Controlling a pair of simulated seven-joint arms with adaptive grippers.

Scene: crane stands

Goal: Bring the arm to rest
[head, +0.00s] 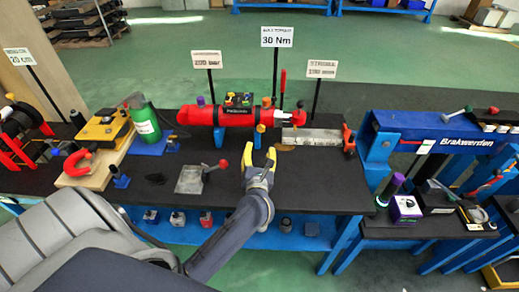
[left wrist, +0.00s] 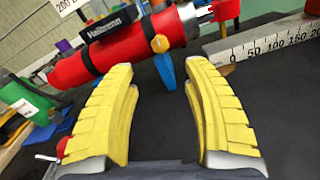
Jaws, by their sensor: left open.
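My left gripper (head: 261,158) has yellow fingers. It is open and empty, over the front part of the black table, in front of the red cylinder (head: 237,116). In the left wrist view its two fingers (left wrist: 163,100) stand apart with black table top between them. The red cylinder (left wrist: 130,42) lies beyond the fingertips on blue supports, with a gap between. My left arm comes in from the lower left of the head view. My right gripper is in neither view.
A steel ruler (head: 312,137) lies right of the gripper. A grey plate with a red-knobbed lever (head: 192,179) is to its left. A green bottle (head: 144,120) stands farther left. A blue beam (head: 435,131) stands at the right. The table's front right (head: 325,190) is bare.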

